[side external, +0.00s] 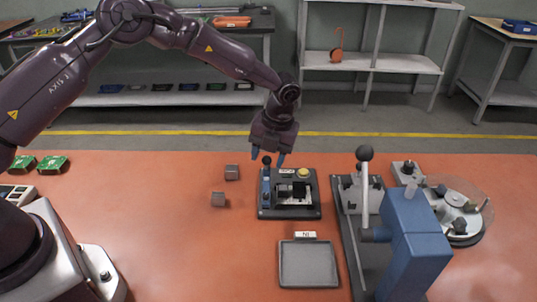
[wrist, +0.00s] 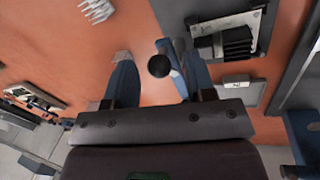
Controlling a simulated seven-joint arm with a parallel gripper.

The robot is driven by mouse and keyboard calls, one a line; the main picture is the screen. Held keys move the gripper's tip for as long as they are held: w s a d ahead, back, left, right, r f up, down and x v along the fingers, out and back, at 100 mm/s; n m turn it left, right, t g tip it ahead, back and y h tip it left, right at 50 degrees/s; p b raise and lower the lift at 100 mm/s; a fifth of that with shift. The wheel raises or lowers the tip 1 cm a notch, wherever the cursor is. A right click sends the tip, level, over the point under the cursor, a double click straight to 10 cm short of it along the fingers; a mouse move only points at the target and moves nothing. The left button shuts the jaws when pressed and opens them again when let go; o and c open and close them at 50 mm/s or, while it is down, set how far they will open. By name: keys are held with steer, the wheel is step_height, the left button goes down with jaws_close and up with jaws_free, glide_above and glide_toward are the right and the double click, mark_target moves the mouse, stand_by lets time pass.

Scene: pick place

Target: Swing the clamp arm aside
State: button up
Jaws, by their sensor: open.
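A small dark fixture (side external: 288,212) stands on the orange table in the side view. On its left side is a blue clamp arm (side external: 266,188) topped with a black ball knob (side external: 267,160). My gripper (side external: 268,157) points down over this side of the fixture. Its two blue fingers are open and apart. In the wrist view, the black knob (wrist: 160,66) lies between the open fingers, and the blue arm (wrist: 171,50) extends beyond it, close to the right finger. I cannot tell whether a finger touches it. Part of the fixture's black block (wrist: 236,42) shows at upper right.
A blue press (side external: 415,245) with a tall ball-topped lever (side external: 364,195) stands to the right. A round turntable (side external: 460,210) is beyond it.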

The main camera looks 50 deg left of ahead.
step_height(320, 180, up, 12)
steer(key=w+d, duration=0.1)
steer(key=d, duration=0.1)
steer(key=shift+w+r, duration=0.15)
steer(key=shift+r, duration=0.1)
